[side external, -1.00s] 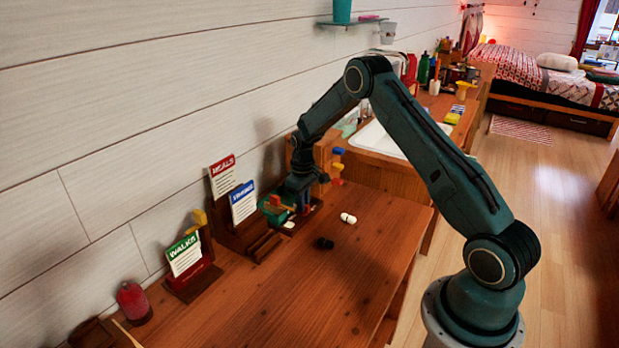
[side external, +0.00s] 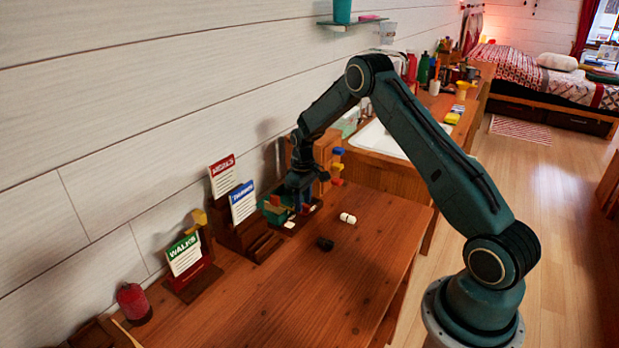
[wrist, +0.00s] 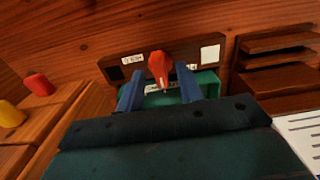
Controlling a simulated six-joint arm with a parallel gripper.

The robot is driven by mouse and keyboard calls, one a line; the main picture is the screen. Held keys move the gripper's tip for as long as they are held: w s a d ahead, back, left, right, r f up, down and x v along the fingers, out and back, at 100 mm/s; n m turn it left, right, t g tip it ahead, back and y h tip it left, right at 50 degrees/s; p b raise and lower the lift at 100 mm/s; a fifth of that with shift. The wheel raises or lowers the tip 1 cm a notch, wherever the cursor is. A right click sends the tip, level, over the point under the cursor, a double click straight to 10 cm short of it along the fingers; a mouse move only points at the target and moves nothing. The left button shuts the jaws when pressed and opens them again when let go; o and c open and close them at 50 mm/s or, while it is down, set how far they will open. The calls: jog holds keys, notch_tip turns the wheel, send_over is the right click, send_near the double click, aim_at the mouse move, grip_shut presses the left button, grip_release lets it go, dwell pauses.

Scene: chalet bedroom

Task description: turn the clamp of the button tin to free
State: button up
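The button tin is a green box (wrist: 207,82) in a wooden holder, ahead of my gripper in the wrist view. It also shows at the back of the desk in the side view (side external: 276,212), partly behind my gripper (side external: 303,203). Its clamp is an orange-red handle (wrist: 159,66) above the tin, pointing up the picture. In the wrist view my gripper (wrist: 159,80) has one blue finger on each side of the clamp, with narrow gaps seen. The fingers are apart. Contact with the clamp cannot be told. The gripper body hides the tin's near part.
A wooden cabinet with coloured knobs (side external: 327,152) stands close behind my gripper. Card stands (side external: 243,203) are on its left. A white piece (side external: 348,218) and a black piece (side external: 325,243) lie on the desk. The desk's front is clear.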

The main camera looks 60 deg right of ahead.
notch_tip(320, 180, up, 13)
dwell(0.6)
jog(key=shift+r, duration=0.1)
jog(key=s+a+r+t, duration=0.1)
jog(key=s+a+r, duration=0.55)
jog(key=r, duration=0.25)
jog(key=s+a+r+t, duration=0.2)
jog(key=s+a+r, duration=0.4)
jog(key=a+r, duration=0.25)
jog(key=s+a+t, duration=0.1)
jog(key=s+a, duration=0.2)
jog(key=s, duration=0.7)
jog(key=s+a+t, duration=0.1)
jog(key=s+a, duration=0.3)
jog(key=s, duration=0.5)
jog(key=shift+s+t, duration=0.3)
jog(key=shift+s, duration=0.05)
